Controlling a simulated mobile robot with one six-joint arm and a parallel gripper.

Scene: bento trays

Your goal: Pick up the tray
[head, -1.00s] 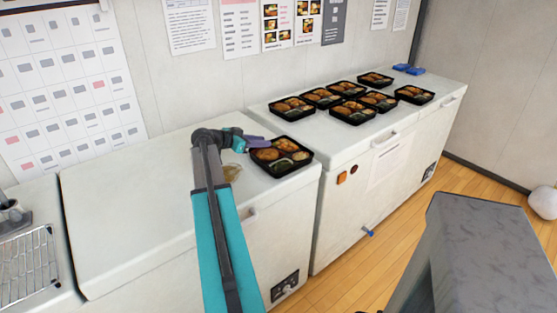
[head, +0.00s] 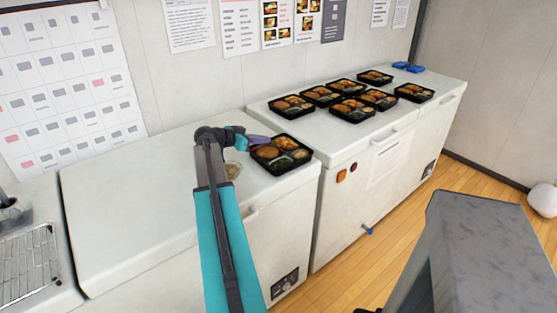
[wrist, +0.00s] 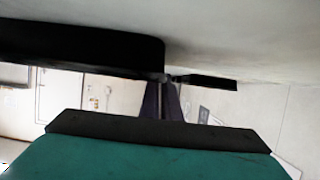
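The nearest black bento tray (head: 276,172), filled with food, lies on the near white freezer's right end in the head view. My gripper (head: 262,139) reaches from the left to the tray's back-left edge. In the wrist view a black tray wall (wrist: 80,50) fills the upper left. My dark fingers (wrist: 163,82) stand close together at this wall's right end, with a thin gap between them. I cannot tell whether they touch or pinch the rim.
Several other filled trays (head: 352,118) sit on the right freezer, with blue items (head: 408,67) behind. A wire rack (head: 28,265) is at lower left. The near freezer's left top is clear.

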